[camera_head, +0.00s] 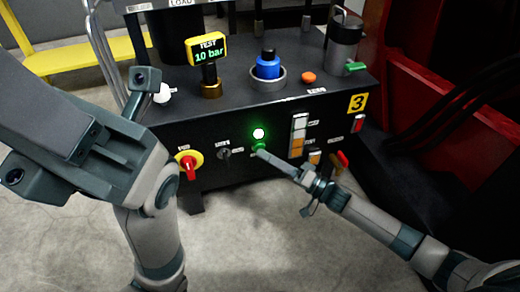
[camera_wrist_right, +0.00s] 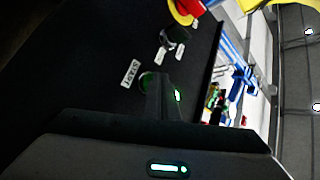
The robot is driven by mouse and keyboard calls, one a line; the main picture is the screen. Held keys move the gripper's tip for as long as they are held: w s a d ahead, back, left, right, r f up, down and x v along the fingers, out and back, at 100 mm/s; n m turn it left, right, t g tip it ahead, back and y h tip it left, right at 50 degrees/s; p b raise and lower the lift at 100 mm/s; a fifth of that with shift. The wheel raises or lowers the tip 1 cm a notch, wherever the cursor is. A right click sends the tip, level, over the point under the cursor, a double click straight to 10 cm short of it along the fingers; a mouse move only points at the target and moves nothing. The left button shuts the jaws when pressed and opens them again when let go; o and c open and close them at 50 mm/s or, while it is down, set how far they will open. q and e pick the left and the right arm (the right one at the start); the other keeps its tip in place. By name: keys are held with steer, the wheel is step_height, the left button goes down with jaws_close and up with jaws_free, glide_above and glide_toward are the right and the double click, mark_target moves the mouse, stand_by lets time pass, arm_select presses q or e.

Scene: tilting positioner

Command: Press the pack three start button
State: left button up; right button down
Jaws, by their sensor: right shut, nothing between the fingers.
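The black pack (camera_head: 330,115) with a yellow "3" plate stands ahead of me. Its green start button (camera_head: 258,145) is on the front panel, just below a bright lit lamp (camera_head: 258,133). My right gripper (camera_head: 262,155) is shut and empty, its tips at the lower edge of the button. I cannot tell whether they touch it. In the right wrist view the START label (camera_wrist_right: 130,73) lies beside the button (camera_wrist_right: 147,80), which is partly hidden by the shut fingers (camera_wrist_right: 165,92). My left arm crosses the left side of the head view; its gripper does not show.
A red knob on a yellow plate (camera_head: 188,164) and a black selector (camera_head: 224,153) sit left of the button. Indicator blocks (camera_head: 297,135) and a red handle (camera_head: 342,160) are to its right.

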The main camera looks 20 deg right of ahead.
steer(key=shift+s+p, duration=0.8)
steer(key=shift+s, duration=0.15)
stand_by(0.4)
steer(key=s+p, duration=0.3)
steer(key=s, duration=0.1)
steer(key=shift+s+d, duration=0.1)
steer(key=shift+s, duration=0.25)
stand_by(0.7)
